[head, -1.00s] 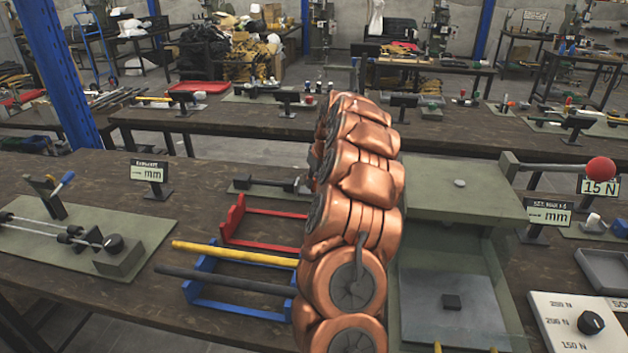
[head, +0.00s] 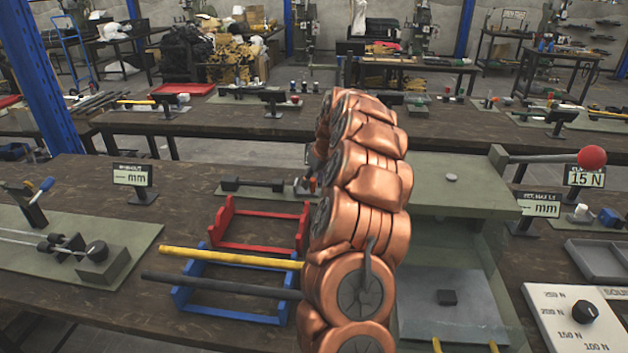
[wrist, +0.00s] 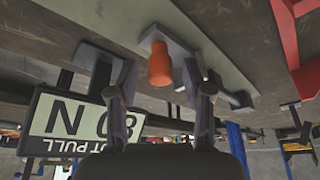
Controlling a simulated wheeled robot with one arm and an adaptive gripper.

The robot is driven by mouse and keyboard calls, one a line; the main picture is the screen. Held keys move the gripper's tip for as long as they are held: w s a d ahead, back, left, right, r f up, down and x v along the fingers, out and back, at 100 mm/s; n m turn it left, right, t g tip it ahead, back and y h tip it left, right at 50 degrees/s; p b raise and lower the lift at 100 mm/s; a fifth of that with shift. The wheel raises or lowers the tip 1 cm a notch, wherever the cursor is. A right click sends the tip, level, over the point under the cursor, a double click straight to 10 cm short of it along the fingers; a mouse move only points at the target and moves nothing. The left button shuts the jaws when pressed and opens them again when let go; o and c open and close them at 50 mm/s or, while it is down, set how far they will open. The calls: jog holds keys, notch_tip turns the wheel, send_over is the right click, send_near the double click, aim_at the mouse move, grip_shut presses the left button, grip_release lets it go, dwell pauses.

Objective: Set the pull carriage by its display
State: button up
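In the wrist view, an orange cylindrical knob (wrist: 160,65) stands out from a grey block (wrist: 153,37) on a pale green base plate (wrist: 215,50). My gripper (wrist: 165,82) is open, one finger on each side of the knob, with gaps visible on both sides. Whether the knob lies fully between the fingertips is unclear. A display (wrist: 80,125), upside down in this view, reads 80 N with "PULL" on its label. In the head view, the green plate (head: 232,190) with a dark rail device shows left of my copper arm, which hides my gripper and the knob.
A red rack (head: 262,243) and a blue rack (head: 222,312) holding a yellow and a dark rod stand left of my arm. Right are a large green press (head: 455,205), a red-balled lever (head: 590,158), a 15 N display (head: 586,178) and a dial box (head: 575,325).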

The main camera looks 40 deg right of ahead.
jog(key=shift+r, duration=0.1)
jog(key=v, duration=1.1)
jog(key=shift+s+r, duration=0.15)
jog(key=shift+r, duration=0.2)
